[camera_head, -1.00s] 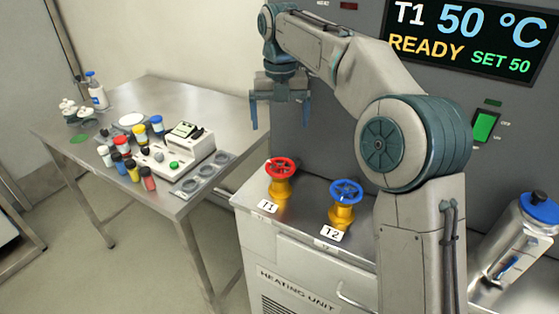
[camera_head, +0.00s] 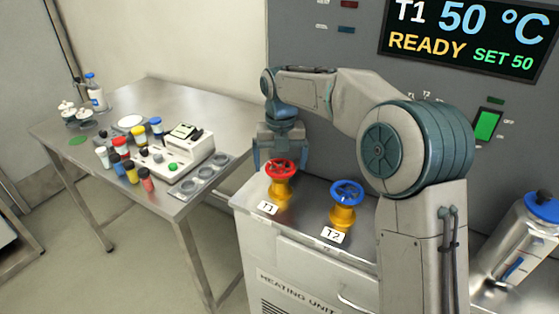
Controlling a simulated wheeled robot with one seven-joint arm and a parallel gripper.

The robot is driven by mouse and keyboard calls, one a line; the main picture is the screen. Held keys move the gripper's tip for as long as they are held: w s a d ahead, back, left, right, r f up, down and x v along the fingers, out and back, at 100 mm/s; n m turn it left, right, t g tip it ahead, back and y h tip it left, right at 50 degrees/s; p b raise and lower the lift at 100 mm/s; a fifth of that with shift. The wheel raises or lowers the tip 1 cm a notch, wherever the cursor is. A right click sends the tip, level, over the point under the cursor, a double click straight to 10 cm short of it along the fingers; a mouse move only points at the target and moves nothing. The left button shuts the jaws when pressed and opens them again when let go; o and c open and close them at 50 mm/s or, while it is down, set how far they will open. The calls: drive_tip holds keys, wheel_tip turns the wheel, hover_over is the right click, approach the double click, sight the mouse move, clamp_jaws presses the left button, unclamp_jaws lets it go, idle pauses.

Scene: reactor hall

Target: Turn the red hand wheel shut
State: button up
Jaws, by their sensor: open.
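The red hand wheel (camera_head: 281,169) sits on a yellow valve body (camera_head: 281,190) behind the T1 label (camera_head: 268,208), on top of the heating unit. My gripper (camera_head: 281,167) points down directly over the red wheel. Its two fingers are spread wide, one to each side of the wheel. The fingertips appear about level with the wheel's top. I cannot tell whether they touch the rim. Nothing is held.
A blue hand wheel (camera_head: 346,193) on a yellow valve stands just right, behind the T2 label (camera_head: 333,234). The display (camera_head: 470,38) reads T1 50 °C, READY, SET 50. A steel table (camera_head: 150,95) with bottles and a white device (camera_head: 178,155) stands left.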

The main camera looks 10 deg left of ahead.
drive_tip(key=c, duration=1)
